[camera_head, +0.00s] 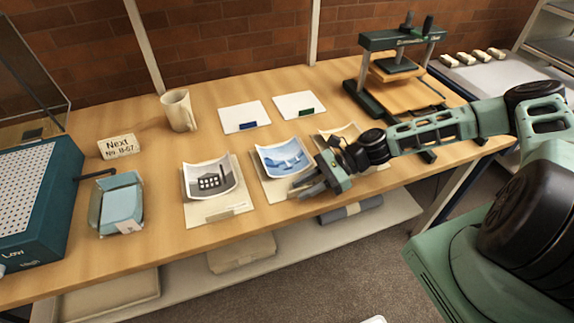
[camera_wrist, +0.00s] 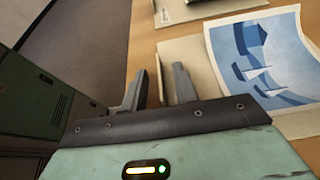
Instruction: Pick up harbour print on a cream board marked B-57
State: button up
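The harbour print (camera_head: 284,157), blue with white sails and curled edges, lies on a cream board (camera_head: 267,188) in the middle of the table's front row. The print also fills the upper right of the wrist view (camera_wrist: 262,58), with its board (camera_wrist: 290,124) under it. No B-57 mark is readable on the board. My gripper (camera_head: 306,184) is low at the board's front right side, by the table's front edge. In the wrist view its two fingers (camera_wrist: 157,85) stand apart, near the board's edge. Whether the edge lies between them cannot be told.
A grey building print (camera_head: 210,180) lies to the left; another print (camera_head: 345,137) is partly behind my arm. A card reading "Next" (camera_head: 118,146), a mug (camera_head: 179,110), a blue bundle (camera_head: 118,203) and a press (camera_head: 398,65) stand around.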

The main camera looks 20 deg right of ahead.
jog(key=shift+a+f, duration=0.2)
jog(key=shift+a, duration=0.15)
jog(key=shift+c, duration=0.3)
grip_shut()
jog(key=shift+r, duration=0.1)
